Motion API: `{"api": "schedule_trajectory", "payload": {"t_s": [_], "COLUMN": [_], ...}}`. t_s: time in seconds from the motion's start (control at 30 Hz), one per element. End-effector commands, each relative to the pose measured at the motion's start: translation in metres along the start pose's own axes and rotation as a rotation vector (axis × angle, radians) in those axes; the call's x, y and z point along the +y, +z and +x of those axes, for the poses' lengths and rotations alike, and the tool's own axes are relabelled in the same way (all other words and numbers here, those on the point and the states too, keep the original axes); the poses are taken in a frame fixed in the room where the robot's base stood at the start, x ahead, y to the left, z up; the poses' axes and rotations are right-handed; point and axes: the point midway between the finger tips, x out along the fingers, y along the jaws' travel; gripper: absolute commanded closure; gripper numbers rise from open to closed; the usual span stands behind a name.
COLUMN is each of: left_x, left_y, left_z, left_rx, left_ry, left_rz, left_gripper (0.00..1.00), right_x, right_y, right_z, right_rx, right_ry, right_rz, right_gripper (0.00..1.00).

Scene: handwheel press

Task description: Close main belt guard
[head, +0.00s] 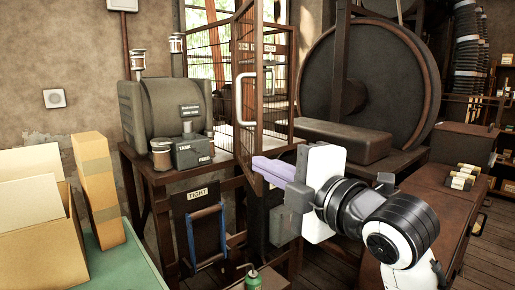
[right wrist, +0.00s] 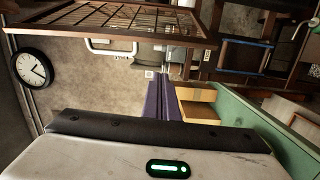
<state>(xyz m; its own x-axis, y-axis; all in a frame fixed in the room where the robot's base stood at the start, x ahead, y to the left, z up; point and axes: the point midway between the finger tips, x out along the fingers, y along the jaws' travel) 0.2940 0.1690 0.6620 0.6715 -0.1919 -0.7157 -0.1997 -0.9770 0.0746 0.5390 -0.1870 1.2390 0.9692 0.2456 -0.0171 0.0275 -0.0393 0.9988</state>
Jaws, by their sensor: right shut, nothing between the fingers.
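The belt guard is a brown-framed wire mesh panel (head: 278,95) in the middle of the head view, and it appears to stand at an angle to the mesh behind it. Its white bar handle (head: 240,97) is upright on the frame. In the right wrist view the mesh guard (right wrist: 120,18) runs across the top, with the handle (right wrist: 108,49) below its edge. My right gripper (head: 257,166) has purple fingers, shut and empty, below the handle near the guard's lower frame. I cannot tell whether they touch it. The fingers (right wrist: 163,98) also show in the wrist view. My left gripper is out of view.
A large dark wheel (head: 370,85) stands behind the guard at right. A motor-like drum (head: 165,108) and a tank (head: 192,151) sit on a stand at left. Cardboard boxes (head: 96,185) rest on a green surface (head: 125,262). A brown bench (head: 445,200) is at right.

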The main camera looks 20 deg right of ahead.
Motion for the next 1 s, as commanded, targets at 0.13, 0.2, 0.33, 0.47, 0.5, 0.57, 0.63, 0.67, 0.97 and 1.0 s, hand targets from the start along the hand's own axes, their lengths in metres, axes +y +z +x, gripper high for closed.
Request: {"api": "schedule_trajectory", "payload": {"t_s": [0.13,0.2,0.33,0.47,0.5,0.57,0.63,0.67,0.97,1.0], "left_x": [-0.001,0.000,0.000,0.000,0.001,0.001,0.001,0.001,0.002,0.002], "left_y": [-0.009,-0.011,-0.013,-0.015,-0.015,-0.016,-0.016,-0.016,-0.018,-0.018], "left_z": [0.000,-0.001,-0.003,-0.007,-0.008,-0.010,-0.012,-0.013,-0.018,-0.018], "left_rx": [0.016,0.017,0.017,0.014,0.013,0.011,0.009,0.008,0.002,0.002], "left_ry": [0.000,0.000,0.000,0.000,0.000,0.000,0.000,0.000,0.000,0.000], "left_rz": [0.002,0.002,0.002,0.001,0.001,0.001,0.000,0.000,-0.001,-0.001], "left_gripper": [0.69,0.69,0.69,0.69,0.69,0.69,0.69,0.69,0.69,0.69], "right_x": [0.015,0.015,0.015,0.016,0.016,0.017,0.017,0.017,0.017,0.017], "right_y": [-0.002,-0.002,-0.002,-0.002,-0.002,-0.002,-0.002,0.000,0.034,0.035], "right_z": [0.000,0.008,0.031,0.060,0.069,0.082,0.096,0.098,0.083,0.083], "right_rx": [0.001,0.003,0.002,0.002,0.003,0.003,0.002,0.001,0.001,0.001], "right_ry": [0.018,0.016,0.015,0.015,0.015,0.016,0.015,0.015,0.017,0.017], "right_rz": [-0.047,-0.046,-0.043,-0.041,-0.041,-0.042,-0.042,-0.043,-0.044,-0.045], "right_gripper": [1.00,1.00,1.00,1.00,1.00,1.00,1.00,1.00,1.00,1.00]}}
